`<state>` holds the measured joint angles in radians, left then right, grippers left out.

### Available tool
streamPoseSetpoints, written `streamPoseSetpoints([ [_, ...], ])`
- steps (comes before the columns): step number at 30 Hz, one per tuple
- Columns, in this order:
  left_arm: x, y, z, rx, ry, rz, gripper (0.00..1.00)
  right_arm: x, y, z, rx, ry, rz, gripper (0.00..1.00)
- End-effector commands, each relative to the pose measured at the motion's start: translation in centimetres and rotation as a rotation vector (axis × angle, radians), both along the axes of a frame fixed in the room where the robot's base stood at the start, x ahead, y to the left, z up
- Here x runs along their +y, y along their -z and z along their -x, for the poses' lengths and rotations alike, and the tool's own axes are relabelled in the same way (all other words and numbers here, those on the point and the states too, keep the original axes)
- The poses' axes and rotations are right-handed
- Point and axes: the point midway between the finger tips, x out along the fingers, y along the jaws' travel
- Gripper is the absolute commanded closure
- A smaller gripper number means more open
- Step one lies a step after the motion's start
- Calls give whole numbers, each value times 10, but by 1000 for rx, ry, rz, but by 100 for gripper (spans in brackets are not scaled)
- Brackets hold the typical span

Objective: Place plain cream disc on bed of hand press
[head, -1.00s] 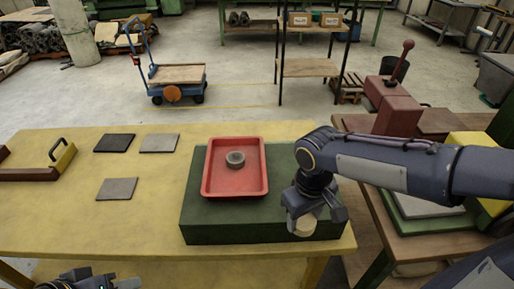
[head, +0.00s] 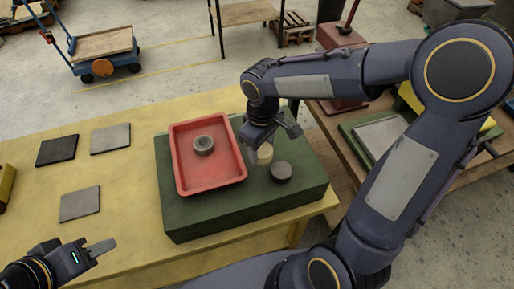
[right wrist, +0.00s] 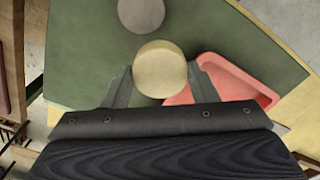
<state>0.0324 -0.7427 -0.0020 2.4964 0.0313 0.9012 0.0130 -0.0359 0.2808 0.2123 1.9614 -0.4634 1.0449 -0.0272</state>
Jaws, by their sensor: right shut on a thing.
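My right gripper (head: 262,148) is shut on the plain cream disc (head: 263,155). It holds the disc over the dark green block, just right of the red tray. In the right wrist view the cream disc (right wrist: 160,68) sits between the two fingertips. My left gripper (head: 92,250) is low at the left, over the yellow table; its opening cannot be made out. On the brown bench at right, a red machine with a lever (head: 340,42) stands behind my right arm. A grey plate in a green frame (head: 380,131) lies nearer, partly hidden by the arm.
The red tray (head: 181,184) on the green block (head: 215,222) holds a grey ringed disc (head: 203,145). A dark grey disc (head: 281,171) lies on the block, near the held disc. Several flat tiles (head: 80,204) lie on the yellow table (head: 125,220). A gap separates table and bench.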

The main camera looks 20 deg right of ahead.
Motion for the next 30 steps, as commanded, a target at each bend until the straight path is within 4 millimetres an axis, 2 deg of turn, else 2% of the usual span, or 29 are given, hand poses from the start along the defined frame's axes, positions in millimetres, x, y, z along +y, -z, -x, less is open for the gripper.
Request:
streamPoseSetpoints([
  [3, 0, -4, 0, 0, 0, 0, 64, -1, 18, -15, 3, 1, -1, 70],
  [6, 0, -5, 0, 0, 0, 0, 64, -2, 25, -22, 0, 1, 0, 70],
  [10, 0, -7, 0, 0, 0, 0, 64, -2, 34, -29, 1, 1, 0, 70],
  [16, 0, -8, 0, 0, 0, 0, 64, -2, 61, -29, 1, 0, 1, 70],
  [29, 0, -2, 0, 0, 0, 0, 64, -2, 70, -29, -2, 1, 0, 70],
  [30, 0, -3, 0, 0, 0, 0, 64, -2, 69, -29, -2, 1, 0, 45],
])
